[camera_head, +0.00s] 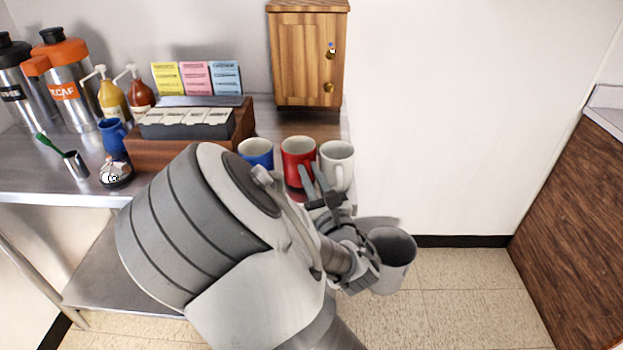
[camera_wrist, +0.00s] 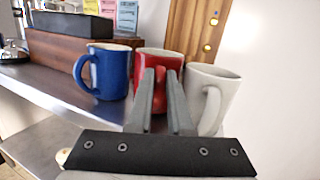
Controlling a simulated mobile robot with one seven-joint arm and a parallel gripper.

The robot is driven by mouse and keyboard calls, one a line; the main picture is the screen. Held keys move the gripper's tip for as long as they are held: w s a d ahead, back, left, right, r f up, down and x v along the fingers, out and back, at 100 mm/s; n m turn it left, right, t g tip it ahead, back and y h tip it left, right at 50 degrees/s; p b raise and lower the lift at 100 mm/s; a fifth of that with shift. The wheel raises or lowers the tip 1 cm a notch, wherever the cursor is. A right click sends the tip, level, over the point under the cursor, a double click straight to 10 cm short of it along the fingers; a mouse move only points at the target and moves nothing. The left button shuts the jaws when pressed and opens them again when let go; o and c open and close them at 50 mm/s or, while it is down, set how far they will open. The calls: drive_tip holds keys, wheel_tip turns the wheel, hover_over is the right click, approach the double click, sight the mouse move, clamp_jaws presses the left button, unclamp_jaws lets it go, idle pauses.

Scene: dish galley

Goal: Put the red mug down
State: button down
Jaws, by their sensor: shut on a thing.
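The red mug (camera_head: 298,150) is upright at the counter's right end, between the blue mug (camera_head: 256,152) and the white mug (camera_head: 337,165). My gripper (camera_head: 312,172) reaches it from the front. In the wrist view, my gripper's fingers (camera_wrist: 160,75) are shut on the near side of the red mug (camera_wrist: 172,64), where a bit of red handle shows between them. The blue mug (camera_wrist: 103,72) is to its left and the white mug (camera_wrist: 215,88) close on its right. The red mug's base is hidden, so I cannot tell whether it touches the counter.
A wooden organizer (camera_head: 190,150) with cards stands left of the mugs. A wooden cabinet (camera_head: 308,55) is behind them. A grey bin (camera_head: 398,255) is below, right of the counter's end.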

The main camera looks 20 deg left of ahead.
drive_tip(key=shift+f, duration=0.25)
drive_tip(key=shift+f, duration=0.15)
drive_tip(key=c, duration=0.8)
unclamp_jaws()
drive_tip(key=shift+c, duration=0.2)
drive_tip(key=shift+s+r, duration=0.1)
drive_tip(key=shift+r, duration=0.1)
drive_tip(key=p+v, duration=0.9)
drive_tip(key=v, duration=0.3)
drive_tip(key=shift+p, duration=0.35)
